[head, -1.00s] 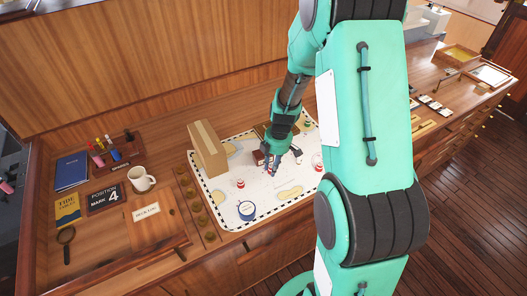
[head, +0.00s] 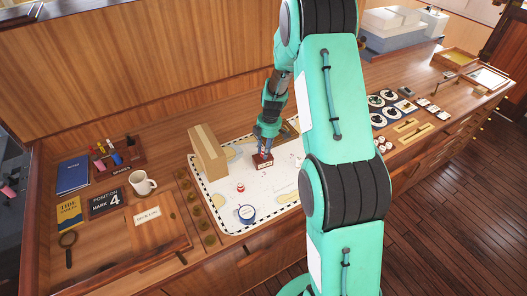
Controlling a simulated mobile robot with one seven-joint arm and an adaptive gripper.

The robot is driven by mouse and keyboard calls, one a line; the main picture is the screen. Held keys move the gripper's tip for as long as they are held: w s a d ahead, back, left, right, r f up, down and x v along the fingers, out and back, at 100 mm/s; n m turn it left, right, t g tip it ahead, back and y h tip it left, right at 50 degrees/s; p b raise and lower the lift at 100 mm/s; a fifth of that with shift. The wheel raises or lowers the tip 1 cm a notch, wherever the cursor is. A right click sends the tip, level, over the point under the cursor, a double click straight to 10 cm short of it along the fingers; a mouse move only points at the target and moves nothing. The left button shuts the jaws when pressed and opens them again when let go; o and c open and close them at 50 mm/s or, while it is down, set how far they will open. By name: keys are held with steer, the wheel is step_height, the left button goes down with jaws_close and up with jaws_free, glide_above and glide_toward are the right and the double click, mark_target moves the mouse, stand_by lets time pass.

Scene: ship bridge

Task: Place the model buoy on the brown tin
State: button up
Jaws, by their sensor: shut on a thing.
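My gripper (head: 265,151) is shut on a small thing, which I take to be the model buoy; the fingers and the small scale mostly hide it. The gripper points down just over a red-brown box with a pale label (head: 263,165), which looks like the brown tin. I cannot tell whether the held thing touches the tin's top. A small red-and-white buoy (head: 240,188) stands apart on the white chart (head: 222,187), left of and nearer than the tin.
A tall cardboard-coloured box (head: 208,150) stands on the chart's left side. A blue round container (head: 246,213) is near its front edge. A white mug (head: 141,182) and pen holder (head: 119,156) are to the left. My arm hides the chart's right part.

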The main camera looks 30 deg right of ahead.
mark_target(263, 152)
steer(key=shift+w+d+f, duration=0.1)
steer(key=shift+w+d, duration=0.1)
steer(key=shift+w, duration=0.45)
steer(key=shift+w+d+f, duration=0.1)
steer(key=shift+w+d, duration=0.1)
steer(key=shift+w, duration=0.45)
steer(key=shift+f+p, duration=0.55)
steer(key=shift+f, duration=1.15)
steer(key=shift+f, duration=0.1)
steer(key=o, duration=0.8)
steer(key=shift+o, duration=0.2)
steer(key=shift+r, duration=0.2)
step_height(263, 152, up, 12)
steer(key=d+b, duration=0.1)
steer(key=shift+s+b, duration=0.25)
steer(key=shift+b, duration=0.05)
steer(key=shift+f, duration=0.1)
